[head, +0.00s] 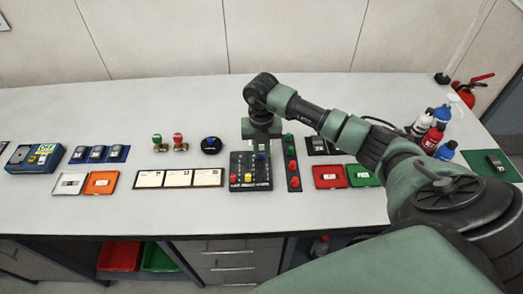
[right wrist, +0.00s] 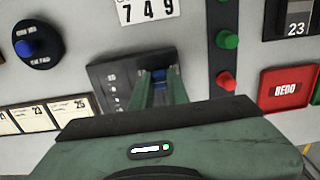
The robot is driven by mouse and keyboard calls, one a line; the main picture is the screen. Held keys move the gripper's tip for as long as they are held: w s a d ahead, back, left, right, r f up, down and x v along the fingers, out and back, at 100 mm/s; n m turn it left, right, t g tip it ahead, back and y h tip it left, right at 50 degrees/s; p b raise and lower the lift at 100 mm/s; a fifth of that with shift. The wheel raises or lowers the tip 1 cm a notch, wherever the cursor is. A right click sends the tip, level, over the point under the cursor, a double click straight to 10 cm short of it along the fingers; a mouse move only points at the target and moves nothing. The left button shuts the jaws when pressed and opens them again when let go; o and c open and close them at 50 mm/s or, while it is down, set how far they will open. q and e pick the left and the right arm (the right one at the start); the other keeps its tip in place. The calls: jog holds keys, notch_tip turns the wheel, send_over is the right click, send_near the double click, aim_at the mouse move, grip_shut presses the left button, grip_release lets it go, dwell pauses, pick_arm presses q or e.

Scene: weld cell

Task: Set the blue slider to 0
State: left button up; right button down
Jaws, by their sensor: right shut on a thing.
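The dark slider panel (head: 250,184) lies on the bench below my right gripper (head: 262,146). Its blue slider (head: 261,157) sits towards the far end of its track, beyond the red and yellow knobs near the front. In the right wrist view the blue slider (right wrist: 158,75) is between my two fingertips, which are shut on it. The panel (right wrist: 107,76) has small scale marks on its left part, too small to read. My gripper and its fingers hide much of the panel in the wrist view. My left gripper is not in view.
A strip with green (right wrist: 229,41) and red (right wrist: 226,80) knobs stands close right of the panel. Cards (head: 180,178) lie to its left, with a round blue-knob dial (head: 211,145) behind them. Red (head: 329,177) and green trays lie right. Bottles (head: 433,136) stand farther right.

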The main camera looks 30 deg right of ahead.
aim_at(263, 181)
jog(key=s+a, duration=0.1)
jog(key=s, duration=0.1)
jog(key=s+a+p, duration=0.1)
jog(key=s+a, duration=0.1)
jog(key=s+a+p, duration=0.1)
jog(key=s, duration=0.2)
jog(key=shift+a+r, duration=0.1)
jog(key=shift+a, duration=0.05)
jog(key=shift+s+a, duration=0.1)
jog(key=c, duration=1.4)
grip_release()
jog(key=shift+s, duration=0.1)
jog(key=shift+o, duration=0.2)
